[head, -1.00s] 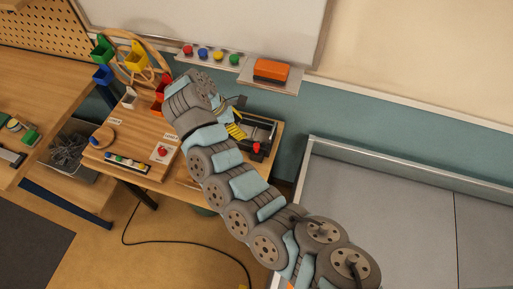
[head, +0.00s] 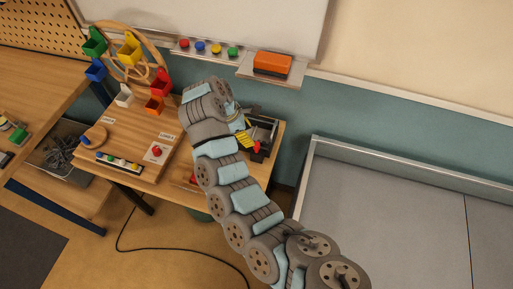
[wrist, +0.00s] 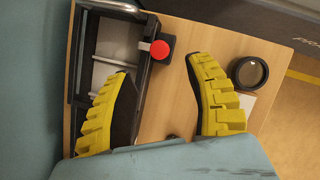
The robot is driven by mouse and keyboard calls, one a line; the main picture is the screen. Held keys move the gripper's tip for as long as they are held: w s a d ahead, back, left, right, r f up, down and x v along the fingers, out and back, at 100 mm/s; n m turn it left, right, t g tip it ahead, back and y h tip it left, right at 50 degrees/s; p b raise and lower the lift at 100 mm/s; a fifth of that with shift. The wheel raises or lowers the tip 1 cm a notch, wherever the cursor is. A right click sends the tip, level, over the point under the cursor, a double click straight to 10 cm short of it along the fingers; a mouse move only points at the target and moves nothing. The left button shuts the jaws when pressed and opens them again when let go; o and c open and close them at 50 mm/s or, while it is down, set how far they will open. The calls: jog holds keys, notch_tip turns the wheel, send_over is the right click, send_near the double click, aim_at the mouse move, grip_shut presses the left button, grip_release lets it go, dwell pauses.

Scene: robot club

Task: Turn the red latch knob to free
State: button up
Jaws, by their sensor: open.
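The red latch knob (wrist: 160,50) sits on a black block at the side of a dark open-topped box (wrist: 87,45) in the wrist view. It also shows in the head view (head: 257,146). My gripper (wrist: 158,68) is open, with its yellow fingers spread wide and nothing between them. In the wrist picture, the knob lies beyond the fingertips and between their two lines; I see no contact. In the head view my gripper (head: 244,139) is just left of the knob, partly hidden by my arm.
A dark round ring or cup (wrist: 249,72) lies right of the fingers on the wooden table. Left in the head view are a wheel with coloured bins (head: 130,50), a board with another red knob (head: 156,151) and a row of coloured pegs (head: 119,162). An orange eraser (head: 272,64) rests on a ledge behind.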

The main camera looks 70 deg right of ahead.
aim_at(256, 144)
jog(key=x, duration=0.8)
jog(key=shift+b, duration=0.35)
grip_shut()
